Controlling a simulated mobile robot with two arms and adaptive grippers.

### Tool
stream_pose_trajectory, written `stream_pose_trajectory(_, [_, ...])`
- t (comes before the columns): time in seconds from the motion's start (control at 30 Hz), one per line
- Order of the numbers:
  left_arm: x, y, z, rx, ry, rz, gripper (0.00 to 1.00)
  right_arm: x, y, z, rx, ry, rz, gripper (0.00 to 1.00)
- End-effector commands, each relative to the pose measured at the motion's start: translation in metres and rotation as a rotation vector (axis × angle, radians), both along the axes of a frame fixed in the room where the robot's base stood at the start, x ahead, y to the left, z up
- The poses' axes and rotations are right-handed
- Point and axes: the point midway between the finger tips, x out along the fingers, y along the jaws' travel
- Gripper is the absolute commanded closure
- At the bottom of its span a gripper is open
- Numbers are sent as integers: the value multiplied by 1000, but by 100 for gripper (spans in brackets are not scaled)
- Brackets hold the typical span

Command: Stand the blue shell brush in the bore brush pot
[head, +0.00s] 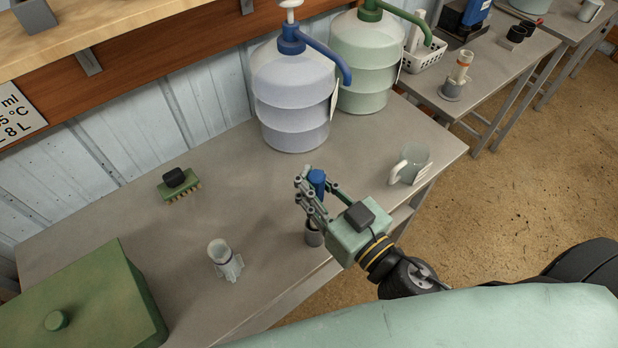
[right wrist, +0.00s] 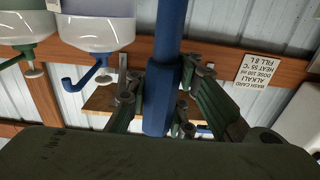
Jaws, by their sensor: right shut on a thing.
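My right gripper (head: 318,192) is shut on the blue shell brush (head: 317,178) above the front part of the grey bench. In the right wrist view the brush's blue shaft (right wrist: 168,60) runs between the fingers, with a thicker blue section at the grip. My left gripper is not in view.
A clear finned cup (head: 222,260), a green scrub brush (head: 178,184) and a green lidded box (head: 85,305) are to the left. Two large pump jugs (head: 291,100) (head: 365,65) stand behind. A mug (head: 411,163) stands right. The middle bench is clear.

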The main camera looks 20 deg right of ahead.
Motion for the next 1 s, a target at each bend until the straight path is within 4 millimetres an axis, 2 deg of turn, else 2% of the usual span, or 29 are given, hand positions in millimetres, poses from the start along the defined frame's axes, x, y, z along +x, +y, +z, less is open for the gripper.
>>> stream_pose_trajectory(0.03, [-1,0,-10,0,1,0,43,0,0,-10,2,1,-1,100])
stream_pose_trajectory(0.5, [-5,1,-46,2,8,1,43,0,0,-48,2,2,-1,100])
stream_pose_trajectory(1.0, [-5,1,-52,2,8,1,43,0,0,-54,1,0,0,100])
